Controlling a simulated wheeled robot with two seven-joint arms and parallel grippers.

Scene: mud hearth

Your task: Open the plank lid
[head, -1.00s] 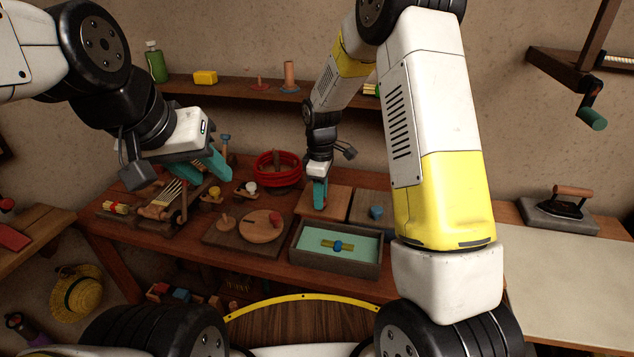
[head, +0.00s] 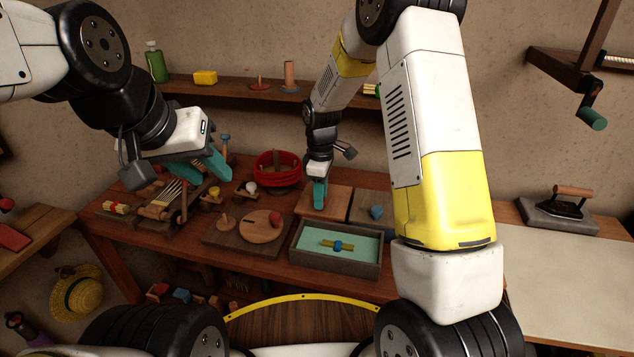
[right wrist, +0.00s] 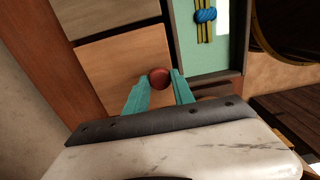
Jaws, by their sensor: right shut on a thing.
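The plank lid (head: 340,204) is a light brown wooden board lying flat on the bench, behind the green-lined tray. In the right wrist view the lid (right wrist: 128,62) carries a round reddish-brown knob (right wrist: 159,78) near one edge. My right gripper (head: 320,205) points down at the lid. Its teal fingers (right wrist: 160,84) are on either side of the knob and shut on it. In the head view the fingers hide the knob. My left gripper (head: 212,170) hangs over the left part of the bench, away from the lid. Its finger gap is unclear from this angle.
A greyer board (head: 371,201) with a blue knob (head: 376,212) lies right of the lid. The green-lined tray (head: 335,266) holds a tied bundle in front. A round wooden board (head: 261,229) and a red coil (head: 277,166) are to the left. A shelf (head: 240,91) runs behind.

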